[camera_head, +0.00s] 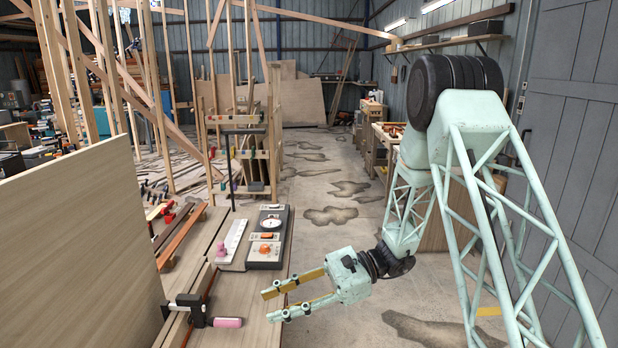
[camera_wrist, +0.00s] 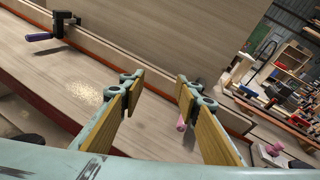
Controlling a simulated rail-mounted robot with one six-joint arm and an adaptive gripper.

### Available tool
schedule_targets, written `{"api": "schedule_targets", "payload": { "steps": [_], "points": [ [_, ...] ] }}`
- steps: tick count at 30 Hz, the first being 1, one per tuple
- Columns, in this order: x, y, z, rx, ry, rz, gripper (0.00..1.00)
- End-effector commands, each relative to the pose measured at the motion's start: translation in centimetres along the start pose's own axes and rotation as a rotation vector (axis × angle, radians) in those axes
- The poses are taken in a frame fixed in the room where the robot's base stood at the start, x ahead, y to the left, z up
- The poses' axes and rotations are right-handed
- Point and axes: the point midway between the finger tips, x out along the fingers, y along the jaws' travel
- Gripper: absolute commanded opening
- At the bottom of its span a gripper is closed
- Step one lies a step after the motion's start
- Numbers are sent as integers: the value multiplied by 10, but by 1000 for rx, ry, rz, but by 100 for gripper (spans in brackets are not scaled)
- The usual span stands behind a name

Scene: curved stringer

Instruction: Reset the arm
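My arm is mint green and reaches in from the right in the head view. My gripper (camera_head: 268,306) has two fingers with tan pads, held apart with nothing between them. It points left, near the front right part of the wooden workbench (camera_head: 245,325). In the wrist view my gripper (camera_wrist: 158,86) is also open and empty, over the bench top.
A black clamp with a pink handle (camera_head: 226,322) sits at the bench edge by a large upright wood panel (camera_head: 80,240). A grey control box (camera_head: 267,238) and a white strip with a pink knob (camera_head: 232,242) lie behind my gripper. Stained concrete floor (camera_head: 330,185) is open beyond.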

Motion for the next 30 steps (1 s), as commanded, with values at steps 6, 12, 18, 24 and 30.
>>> {"api": "schedule_targets", "payload": {
  "steps": [6, 12, 18, 24, 30],
  "points": [
    [-8, 16, 31, -59, 49, 53, 30],
    [-15, 32, 56, -111, 95, 100, 30],
    [-23, 49, 79, -163, 142, 146, 30],
    [-31, 67, 100, -215, 191, 191, 30],
    [-40, 86, 120, -268, 243, 235, 30]
  ]
}}
